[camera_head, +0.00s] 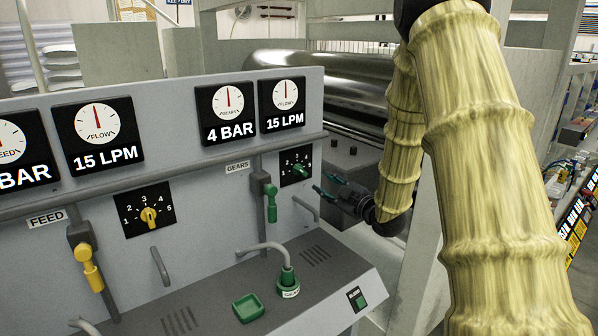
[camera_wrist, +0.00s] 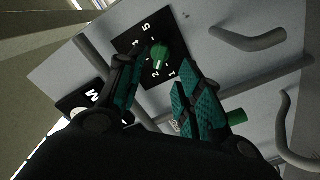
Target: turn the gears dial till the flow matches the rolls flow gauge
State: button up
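The gears dial is a green knob (camera_head: 299,169) on a black numbered plate, right of the GEARS label. It also shows in the wrist view (camera_wrist: 160,56); its exact setting is too small to tell. Above it, the gears flow gauge (camera_head: 285,93) reads 15 LPM, its needle about straight up. My gripper (camera_head: 325,185) is just right of and in front of the dial, with its teal fingers spread. In the wrist view the open gripper (camera_wrist: 160,80) has the knob ahead, between the finger directions, apparently untouched. No gauge labelled rolls is identifiable.
A 4 BAR gauge (camera_head: 228,112) is beside the flow gauge. The feed section has a yellow dial (camera_head: 149,214).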

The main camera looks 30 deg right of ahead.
aim_at(304, 173)
jog(key=w+p, duration=0.1)
jog(key=w, duration=0.2)
jog(key=w+a+p, duration=0.1)
jog(key=w, duration=0.3)
jog(key=w+p, duration=0.1)
jog(key=w, duration=0.2)
jog(key=shift+w+a+r, duration=0.1)
jog(key=shift+w+a, duration=0.1)
jog(key=shift+a, duration=0.05)
grip_shut()
